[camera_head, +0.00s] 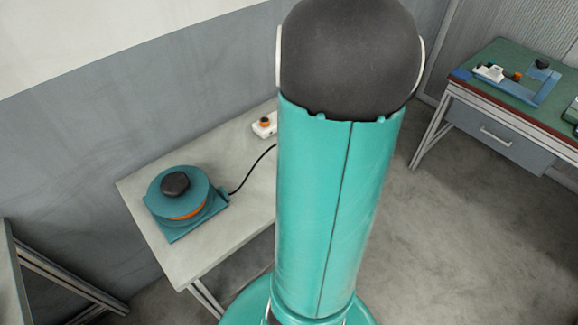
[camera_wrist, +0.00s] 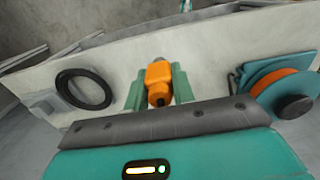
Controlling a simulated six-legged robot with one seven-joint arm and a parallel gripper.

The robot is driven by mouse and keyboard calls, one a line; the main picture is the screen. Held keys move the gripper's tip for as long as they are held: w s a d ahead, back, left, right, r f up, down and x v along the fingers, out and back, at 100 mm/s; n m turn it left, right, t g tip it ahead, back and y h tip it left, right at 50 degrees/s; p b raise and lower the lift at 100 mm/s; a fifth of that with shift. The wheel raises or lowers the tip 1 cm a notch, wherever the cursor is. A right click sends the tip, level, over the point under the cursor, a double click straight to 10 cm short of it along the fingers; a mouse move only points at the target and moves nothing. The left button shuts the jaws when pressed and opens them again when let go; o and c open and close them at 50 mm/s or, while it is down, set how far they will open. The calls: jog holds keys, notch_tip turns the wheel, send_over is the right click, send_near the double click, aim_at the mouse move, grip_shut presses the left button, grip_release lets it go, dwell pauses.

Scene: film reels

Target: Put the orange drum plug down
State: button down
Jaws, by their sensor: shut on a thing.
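The orange drum plug (camera_wrist: 158,78) sits between the two green fingers of my gripper (camera_wrist: 157,88) in the wrist view. My gripper is shut on it. The plug has a dark round end toward the camera, and its far end lies over the pale table top (camera_wrist: 215,58). I cannot tell whether it touches the table. In the head view my teal arm stands across the middle, and my gripper and the plug are hidden.
A teal cable drum (camera_head: 180,193) with an orange band and black knob stands on the left table (camera_head: 215,250); it also shows in the wrist view (camera_wrist: 280,85). A white socket block (camera_head: 262,130) lies behind. A black ring (camera_wrist: 66,78) lies left of the plug. Another table (camera_head: 505,62) stands right.

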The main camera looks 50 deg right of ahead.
jog(key=shift+s, duration=0.2)
jog(key=shift+w+d+f, duration=0.15)
jog(key=shift+f, duration=0.05)
jog(key=w+d+f, duration=0.2)
jog(key=w+f, duration=0.1)
jog(key=w+d+f, duration=0.2)
jog(key=w+f, duration=0.1)
jog(key=w, duration=0.1)
jog(key=w+d+f, duration=0.3)
jog(key=w, duration=0.1)
jog(key=shift+w+d+f, duration=0.2)
jog(key=shift+w+f, duration=0.05)
jog(key=shift+f, duration=1.6)
jog(key=shift+f, duration=0.2)
jog(key=c, duration=1.2)
grip_release()
